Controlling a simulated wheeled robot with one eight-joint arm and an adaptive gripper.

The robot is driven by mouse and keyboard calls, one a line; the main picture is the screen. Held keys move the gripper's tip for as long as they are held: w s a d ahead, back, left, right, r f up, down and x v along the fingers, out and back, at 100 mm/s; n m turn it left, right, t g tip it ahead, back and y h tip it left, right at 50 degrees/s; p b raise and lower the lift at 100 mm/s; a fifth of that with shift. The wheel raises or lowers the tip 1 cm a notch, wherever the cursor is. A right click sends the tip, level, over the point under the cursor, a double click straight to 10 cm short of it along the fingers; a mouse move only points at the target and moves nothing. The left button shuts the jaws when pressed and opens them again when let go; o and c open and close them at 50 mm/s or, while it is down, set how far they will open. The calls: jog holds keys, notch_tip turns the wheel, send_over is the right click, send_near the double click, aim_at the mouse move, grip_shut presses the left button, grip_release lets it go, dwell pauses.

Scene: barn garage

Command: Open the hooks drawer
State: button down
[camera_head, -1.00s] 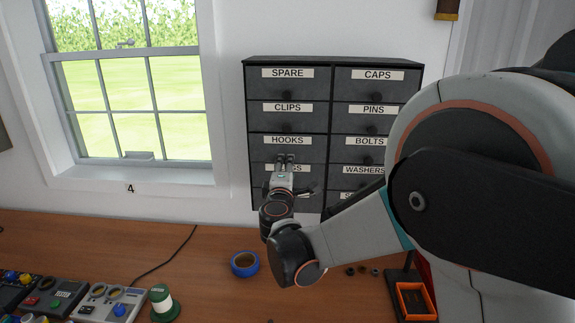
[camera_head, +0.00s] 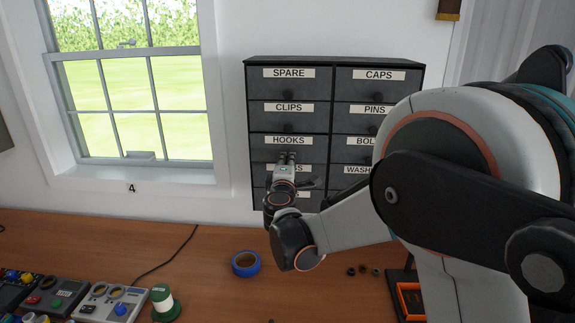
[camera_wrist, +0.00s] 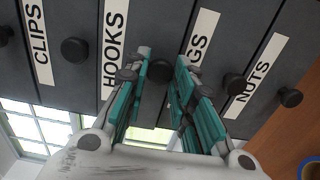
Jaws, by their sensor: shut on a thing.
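The hooks drawer (camera_head: 312,150) is a dark grey front with a white HOOKS label, third down in the cabinet's left column. In the head view it looks flush with its neighbours. My gripper (camera_head: 286,157) is at its lower middle and hides the knob there. In the wrist view, the drawer's label (camera_wrist: 113,48) stands left of my gripper (camera_wrist: 161,64). The fingers are shut on the drawer's round dark knob (camera_wrist: 157,70), one finger on each side.
The cabinet (camera_head: 335,60) stands against the wall with several labelled drawers, their knobs projecting. The clips knob (camera_wrist: 75,50) and rings knob (camera_wrist: 235,84) flank my fingers. A blue tape roll (camera_head: 245,264) and green spool (camera_head: 164,303) are on the bench. The bench before the cabinet's left side is partly clear.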

jog(key=s+b, duration=0.1)
jog(key=s, duration=0.9)
jog(key=shift+s+a, duration=0.15)
jog(key=shift+s, duration=0.1)
jog(key=c, duration=1.4)
grip_release()
